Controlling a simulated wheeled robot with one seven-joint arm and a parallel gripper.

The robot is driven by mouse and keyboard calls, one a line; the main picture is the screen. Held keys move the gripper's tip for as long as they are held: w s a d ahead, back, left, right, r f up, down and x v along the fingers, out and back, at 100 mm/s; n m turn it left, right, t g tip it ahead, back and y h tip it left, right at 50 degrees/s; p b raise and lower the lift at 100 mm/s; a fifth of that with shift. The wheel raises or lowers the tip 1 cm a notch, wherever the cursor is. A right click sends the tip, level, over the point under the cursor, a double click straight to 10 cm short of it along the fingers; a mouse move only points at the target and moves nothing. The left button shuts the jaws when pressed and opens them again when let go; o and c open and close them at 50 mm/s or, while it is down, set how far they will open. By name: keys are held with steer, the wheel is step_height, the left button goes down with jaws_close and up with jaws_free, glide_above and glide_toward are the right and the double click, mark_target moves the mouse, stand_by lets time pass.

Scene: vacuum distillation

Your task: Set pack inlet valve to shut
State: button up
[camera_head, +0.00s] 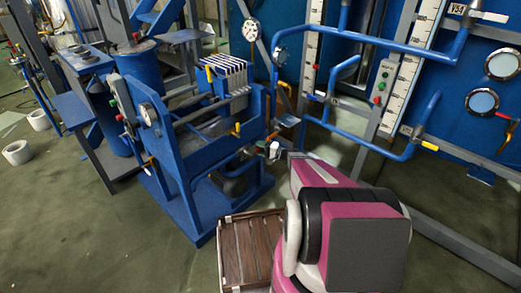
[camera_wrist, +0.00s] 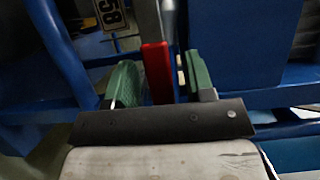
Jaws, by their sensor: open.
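In the wrist view, a red-ended lever handle (camera_wrist: 157,72) hangs from a grey bar between the two green fingers of my gripper (camera_wrist: 161,84). The fingers are apart, with a visible gap on the handle's right side. The left finger is close to the handle; I cannot tell whether it touches. The valve body behind the handle is not clear. In the head view my arm reaches to the right side of the blue filter-press-like frame (camera_head: 185,165), and the lever there is too small to make out.
A label plate (camera_wrist: 110,14) hangs at upper left in the wrist view, among blue frame members. In the head view, a blue pipe (camera_head: 355,150) and panels with gauges stand to the right. A wooden pallet (camera_head: 246,250) lies beside my arm. Floor at left front is clear.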

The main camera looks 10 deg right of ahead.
jaws_close()
